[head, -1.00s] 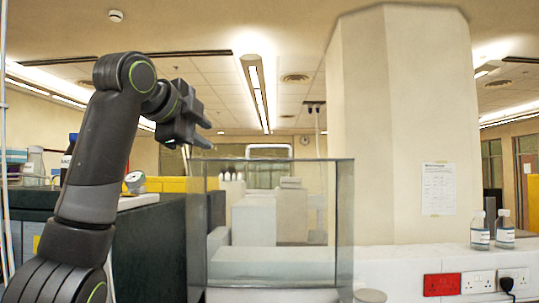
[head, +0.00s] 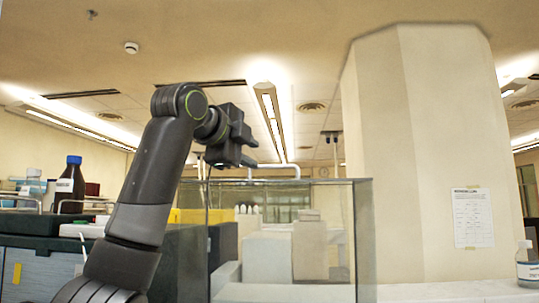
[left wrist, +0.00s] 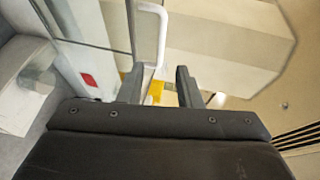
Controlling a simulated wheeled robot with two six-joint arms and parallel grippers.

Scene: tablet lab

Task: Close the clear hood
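The clear hood (head: 365,235) is a see-through box with dark edges, standing on the bench right of my left arm. Its white bar handle (head: 285,165) sticks up above its top edge. My left gripper (head: 250,145) is just above and left of the handle in the head view, with its fingers apart and nothing held. In the left wrist view the fingers (left wrist: 160,85) are spread, and the white handle (left wrist: 162,30) runs down toward the gap between them. I cannot tell whether they touch it. My right gripper is not in view.
A dark-topped cabinet (head: 30,223) with a blue-capped bottle (head: 70,187) stands at the left. A large pale column (head: 420,150) rises behind the hood. A clear bottle (head: 527,265) stands on the white ledge at the far right.

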